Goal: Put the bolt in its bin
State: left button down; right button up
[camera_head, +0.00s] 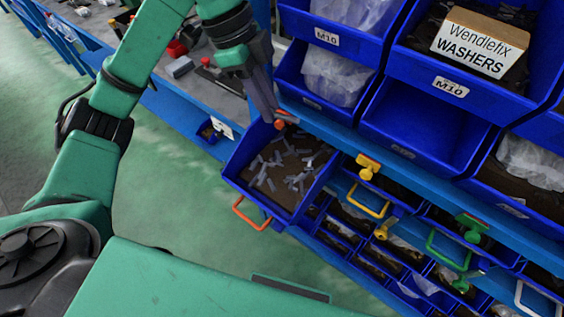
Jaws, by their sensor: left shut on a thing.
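My left gripper (271,115) points down at the back left corner of an open blue drawer (233,172) with an orange handle (250,213). Its grey fingers are closed, and what they hold, likely the bolt, is too small and hidden to make out. A small orange-red piece (280,124) shows right at the fingertips; I cannot tell whether they touch it. Several loose grey bolts (270,170) lie on the brown bottom of the drawer. My right gripper is not in view.
Blue bins stand above to the right, one with a washers box (477,45) and one empty bin (410,120). Smaller drawers with a yellow handle (369,202) and a green handle (447,250) lie below. A grey workbench (212,75) holds loose items. The green floor (170,200) is clear.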

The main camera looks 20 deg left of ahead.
aim_at(276, 173)
pick_arm(q)
jog(key=f+p, duration=0.1)
jog(key=f, duration=1.2)
jog(key=f+p, duration=0.1)
jog(key=f, duration=0.5)
jog(key=shift+s+f+p, duration=0.2)
jog(key=shift+s+p, duration=0.1)
jog(key=shift+p, duration=0.05)
jog(key=c, duration=0.7)
grip_release()
jog(key=b+v, duration=0.3)
jog(key=v, duration=0.9)
